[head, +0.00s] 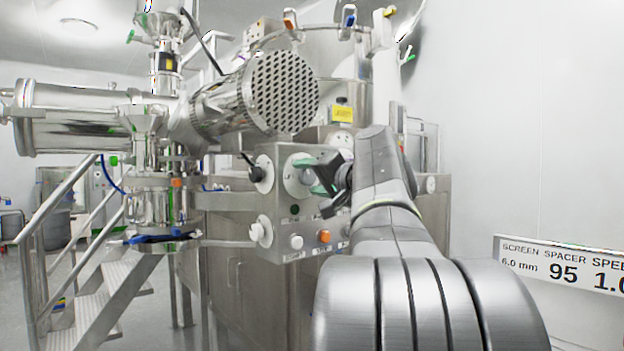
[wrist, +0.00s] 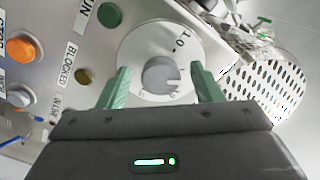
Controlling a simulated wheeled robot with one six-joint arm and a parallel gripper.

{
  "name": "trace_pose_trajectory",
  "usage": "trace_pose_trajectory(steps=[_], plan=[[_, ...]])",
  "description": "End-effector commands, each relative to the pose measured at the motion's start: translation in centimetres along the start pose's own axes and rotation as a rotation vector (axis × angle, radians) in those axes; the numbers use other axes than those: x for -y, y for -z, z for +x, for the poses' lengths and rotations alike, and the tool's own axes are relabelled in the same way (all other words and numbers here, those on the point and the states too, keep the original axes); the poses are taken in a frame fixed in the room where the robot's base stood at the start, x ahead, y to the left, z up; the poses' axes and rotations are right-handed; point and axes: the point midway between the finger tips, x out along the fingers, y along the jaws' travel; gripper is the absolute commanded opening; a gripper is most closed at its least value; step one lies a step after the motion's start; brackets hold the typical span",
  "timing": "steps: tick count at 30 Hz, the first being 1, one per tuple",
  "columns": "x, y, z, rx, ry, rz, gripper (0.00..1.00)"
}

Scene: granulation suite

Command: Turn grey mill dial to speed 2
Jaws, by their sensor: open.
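The grey mill dial (wrist: 158,74) is a round knob at the centre of a white disc (wrist: 135,50) in the wrist view. "1.0" is printed on the disc at its upper right; other marks below are too small to read. A pale notch shows on the knob's lower right. My gripper (wrist: 160,70) is open, its green fingers on either side of the knob with a visible gap to each. In the head view, my gripper (head: 314,176) is in front of the disc (head: 293,177) on the steel control box and hides the knob.
Below the disc are a green button (head: 294,210), a white button (head: 296,242) and an orange button (head: 323,237). Black (head: 258,174) and white (head: 258,232) knobs stick out from the box's left side. A perforated drum (head: 285,93) hangs above. A sign (head: 565,268) reads "6.0 mm", "95", "1.0".

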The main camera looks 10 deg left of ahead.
Motion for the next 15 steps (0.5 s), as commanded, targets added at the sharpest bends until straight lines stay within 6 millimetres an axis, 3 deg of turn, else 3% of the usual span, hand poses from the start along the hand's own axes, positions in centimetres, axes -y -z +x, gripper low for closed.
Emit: trace_pose_trajectory(steps=[8, 15], plan=[[0.0, 0.1, -1.5, -0.003, -0.001, 0.0, 0.59], [0.0, 0.1, -6.0, -0.005, -0.003, 0.0, 0.59]])
